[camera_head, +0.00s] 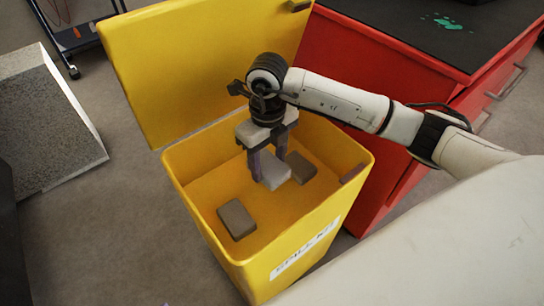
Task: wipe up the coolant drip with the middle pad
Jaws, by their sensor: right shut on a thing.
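A yellow spill bin (188,163) stands open with several inches of depth showing. Inside are a grey-brown pad (236,219) at the left, a paler grey middle pad (274,176), and another grey-brown pad (301,168) at the right. My right gripper (268,162) points down into the bin and is shut on the middle pad, its fingers on either side. I cannot tell whether that pad is lifted off the floor. The green coolant drip (447,24) lies on the black top of the red cabinet. My left gripper is not in view.
The bin's raised yellow lid (190,65) stands at its back left. The red cabinet (405,85) with its black top (400,20) is close at the right. A blue cart (75,40) and a grey speckled block (45,115) are at the left. Floor between is clear.

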